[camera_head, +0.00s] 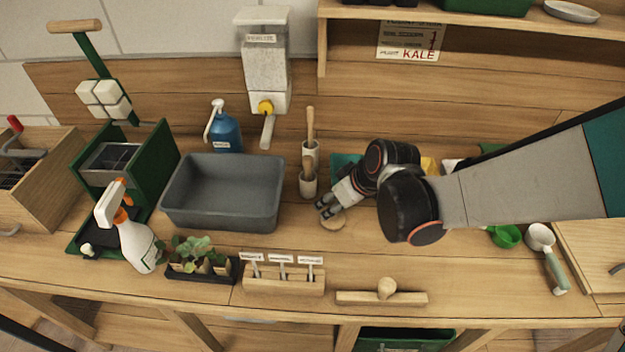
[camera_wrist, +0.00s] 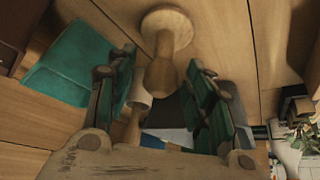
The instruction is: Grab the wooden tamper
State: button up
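The wooden tamper (camera_head: 334,222) stands on the bench, its round base showing just below my fingertips in the head view. The wrist view shows it too (camera_wrist: 165,30), with its round base away from the camera and its knobbed handle towards me. My gripper (camera_head: 325,208) is open, its two green-padded fingers (camera_wrist: 157,85) spread either side of the handle's end. Gaps show between handle and pads, and I see no contact. In the head view my fingers hide most of the handle.
A grey basin (camera_head: 222,205) is further left. A teal cloth (camera_wrist: 70,65) lies nearby. A label rack (camera_head: 284,284) and a wooden bar with a knob (camera_head: 383,297) lie along the front edge.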

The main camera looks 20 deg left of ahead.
grip_shut()
jog(key=shift+a+r, duration=0.1)
jog(key=shift+r, duration=0.05)
